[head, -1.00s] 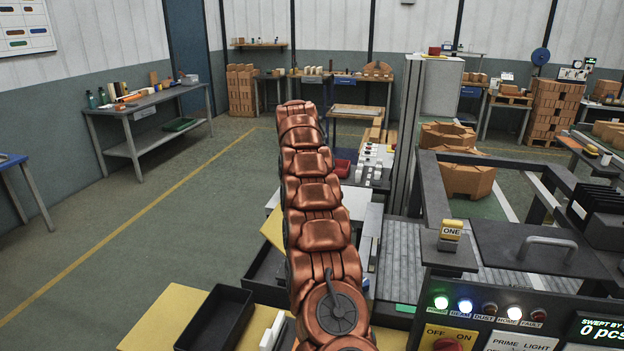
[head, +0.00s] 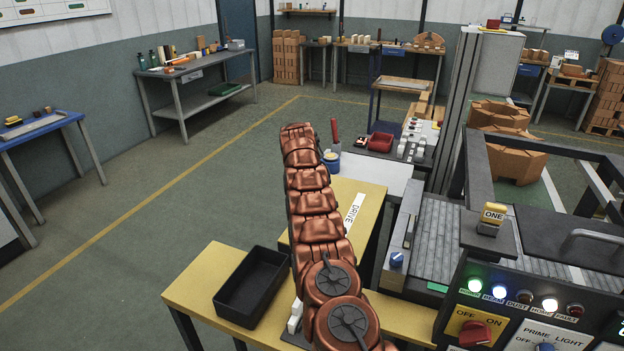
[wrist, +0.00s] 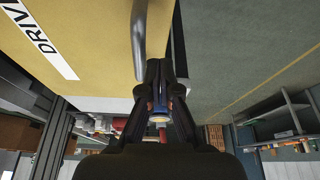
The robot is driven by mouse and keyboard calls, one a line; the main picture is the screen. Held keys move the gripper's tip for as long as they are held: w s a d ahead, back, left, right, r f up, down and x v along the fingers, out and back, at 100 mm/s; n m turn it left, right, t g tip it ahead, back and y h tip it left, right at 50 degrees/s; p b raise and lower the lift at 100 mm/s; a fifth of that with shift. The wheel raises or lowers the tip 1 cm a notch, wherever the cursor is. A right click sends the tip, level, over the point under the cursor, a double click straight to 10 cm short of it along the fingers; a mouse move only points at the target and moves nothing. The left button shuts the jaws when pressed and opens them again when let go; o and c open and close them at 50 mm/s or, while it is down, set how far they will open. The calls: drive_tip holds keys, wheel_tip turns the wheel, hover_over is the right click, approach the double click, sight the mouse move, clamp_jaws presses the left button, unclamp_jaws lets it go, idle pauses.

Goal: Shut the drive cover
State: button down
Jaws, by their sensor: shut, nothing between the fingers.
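The drive cover (head: 337,200) is a yellow panel with a white DRIVE label, partly hidden behind my arm in the head view. In the wrist view the yellow panel (wrist: 95,25) fills the upper left, with the label at its left. A grey bar handle (wrist: 138,40) runs along the panel near its right edge. My gripper (wrist: 159,68) is shut and empty, its fingertips close to the handle's end; I cannot tell whether they touch. The head view does not show the gripper. How far the cover stands open is unclear.
A black tray (head: 252,287) lies on the yellow bench top at the front. A blue pot (head: 331,160) and a red bin (head: 380,142) stand beyond the cover. The machine's control panel (head: 520,315) is at the right. Open floor lies to the left.

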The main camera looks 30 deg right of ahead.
drive_tip(key=shift+w+a+f, duration=0.1)
drive_tip(key=shift+w+f, duration=0.1)
drive_tip(key=shift+f, duration=0.4)
drive_tip(key=shift+r, duration=0.1)
drive_tip(key=v, duration=1.1)
drive_tip(key=s+a+r+n+g+y, duration=0.1)
drive_tip(key=s+a+r+n, duration=0.1)
drive_tip(key=s+a+r, duration=0.5)
drive_tip(key=s+a+r+n+y, duration=0.1)
drive_tip(key=s+a+r+n, duration=0.15)
drive_tip(key=s+a, duration=0.8)
drive_tip(key=s+a+n+g, duration=0.1)
drive_tip(key=s+a, duration=0.3)
drive_tip(key=s, duration=0.3)
drive_tip(key=s+a+n+y, duration=0.1)
drive_tip(key=s+a, duration=0.2)
drive_tip(key=s, duration=0.4)
drive_tip(key=s+a+n+g, duration=0.1)
drive_tip(key=s+a+n, duration=0.1)
drive_tip(key=s+a, duration=0.35)
drive_tip(key=s+f, duration=0.3)
drive_tip(key=s, duration=0.7)
drive_tip(key=s+a+f+n+g, duration=0.1)
drive_tip(key=s+f, duration=0.2)
drive_tip(key=s, duration=0.7)
drive_tip(key=shift+s+a+f, duration=0.2)
drive_tip(key=shift+s, duration=0.05)
